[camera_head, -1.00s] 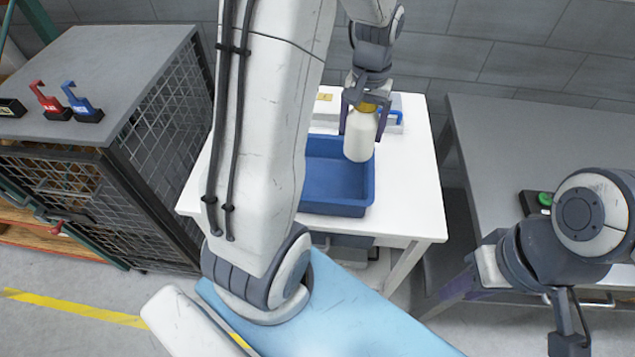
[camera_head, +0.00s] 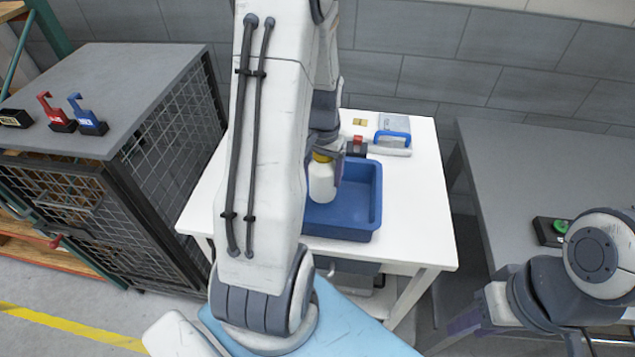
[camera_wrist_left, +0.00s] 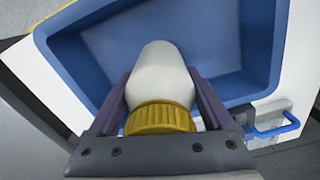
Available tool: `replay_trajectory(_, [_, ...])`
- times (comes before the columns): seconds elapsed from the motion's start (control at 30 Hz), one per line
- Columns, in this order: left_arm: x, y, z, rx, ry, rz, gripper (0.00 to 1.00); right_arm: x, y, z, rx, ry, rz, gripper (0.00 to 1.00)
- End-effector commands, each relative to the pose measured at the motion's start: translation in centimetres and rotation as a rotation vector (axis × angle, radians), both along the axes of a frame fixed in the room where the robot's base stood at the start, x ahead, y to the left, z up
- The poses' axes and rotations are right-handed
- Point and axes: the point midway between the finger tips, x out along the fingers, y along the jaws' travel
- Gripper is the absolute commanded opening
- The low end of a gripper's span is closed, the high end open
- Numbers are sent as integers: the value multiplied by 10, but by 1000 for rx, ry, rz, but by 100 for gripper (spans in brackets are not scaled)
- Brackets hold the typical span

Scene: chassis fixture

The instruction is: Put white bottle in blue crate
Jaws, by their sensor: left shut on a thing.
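The white bottle (camera_head: 321,180) with a yellow cap is held upright by my left gripper (camera_head: 333,166), over the blue crate (camera_head: 362,232). In the left wrist view the gripper (camera_wrist_left: 165,102) is shut on the bottle (camera_wrist_left: 160,72) near its yellow cap, and the bottle's far end points into the crate (camera_wrist_left: 215,40). I cannot tell whether the bottle touches the crate floor. My left arm hides the crate's left part in the head view.
The crate stands on a white table (camera_head: 420,200). Behind it are a blue-handled tool (camera_head: 393,140) and a small red-topped item (camera_head: 358,142). A wire cage cabinet (camera_head: 140,60) stands left with red and blue hooks on top. A grey table (camera_head: 530,160) is at right.

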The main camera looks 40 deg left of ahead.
Motion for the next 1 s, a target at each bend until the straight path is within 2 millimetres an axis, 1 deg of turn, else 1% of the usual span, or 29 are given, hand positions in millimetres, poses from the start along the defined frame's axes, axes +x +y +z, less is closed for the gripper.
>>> replay_trajectory(0.03, [-3,6,-3,-1,2,2,14,0,0,3,0,0,0,35])
replay_trajectory(0.13, [-6,11,-7,0,1,0,14,0,0,3,0,0,0,35])
replay_trajectory(0.23, [-7,12,-16,-2,3,-2,14,0,0,6,0,0,0,35])
replay_trajectory(0.4, [-7,11,-41,-2,4,-2,14,0,0,11,0,0,-1,35])
replay_trajectory(0.47, [-7,11,-46,-2,3,-2,14,0,0,11,0,0,-1,35])
replay_trajectory(0.87, [-6,12,-52,0,-1,-1,14,0,0,8,0,0,-1,35])
replay_trajectory(0.9, [-6,11,-51,0,-1,-1,96,0,0,9,0,0,-1,35])
replay_trajectory(0.93, [-6,11,-51,0,-1,-1,100,0,0,9,0,0,-1,35])
replay_trajectory(1.0, [-6,11,-51,0,-1,-1,100,0,0,9,0,0,-1,35])
